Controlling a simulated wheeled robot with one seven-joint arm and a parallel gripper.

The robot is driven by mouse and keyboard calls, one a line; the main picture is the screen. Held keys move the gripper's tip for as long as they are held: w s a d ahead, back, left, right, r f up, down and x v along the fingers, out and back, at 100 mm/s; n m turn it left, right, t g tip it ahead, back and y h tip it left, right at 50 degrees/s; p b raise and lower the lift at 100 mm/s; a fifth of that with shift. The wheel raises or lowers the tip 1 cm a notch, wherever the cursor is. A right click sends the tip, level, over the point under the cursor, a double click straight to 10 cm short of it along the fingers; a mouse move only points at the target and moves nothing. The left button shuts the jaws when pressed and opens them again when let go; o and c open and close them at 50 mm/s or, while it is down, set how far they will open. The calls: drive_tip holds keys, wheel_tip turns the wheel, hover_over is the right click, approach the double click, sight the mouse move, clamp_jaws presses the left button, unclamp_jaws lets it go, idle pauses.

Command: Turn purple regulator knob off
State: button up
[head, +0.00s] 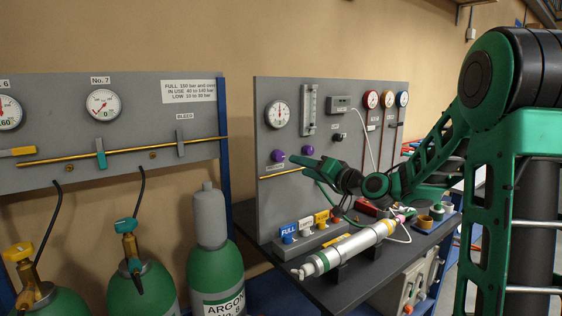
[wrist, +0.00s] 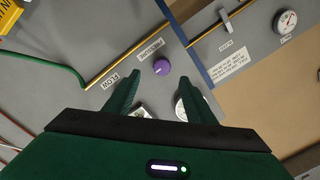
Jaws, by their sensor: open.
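A round purple knob (wrist: 162,68) on the grey panel (wrist: 205,45) shows in the wrist view, beside the "PRESSURE" label (wrist: 150,50). My gripper (wrist: 161,76) is open, one finger to each side of this knob; I cannot tell whether they touch it. In the head view two purple knobs show on the panel, a left one (head: 278,155) and a right one (head: 307,150). My gripper (head: 312,164) is just below the right one there. A "FLOW" label (wrist: 108,79) lies left of the fingers; no second purple knob is visible in the wrist view.
A brass pipe (wrist: 125,56) runs along the panel near the labels. Below the panel, a bench (head: 330,288) holds a silver cylinder (head: 345,252) and colored tags (head: 305,224). Green gas bottles (head: 216,268) stand at left. Dial gauges (head: 278,114) sit above the knobs.

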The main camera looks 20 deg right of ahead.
sight(282, 157)
drive_tip(key=x, duration=0.7)
drive_tip(key=r+x, duration=0.1)
drive_tip(key=x, duration=0.3)
drive_tip(key=shift+w+d, duration=0.1)
drive_tip(key=shift+d, duration=0.05)
drive_tip(key=c, duration=1)
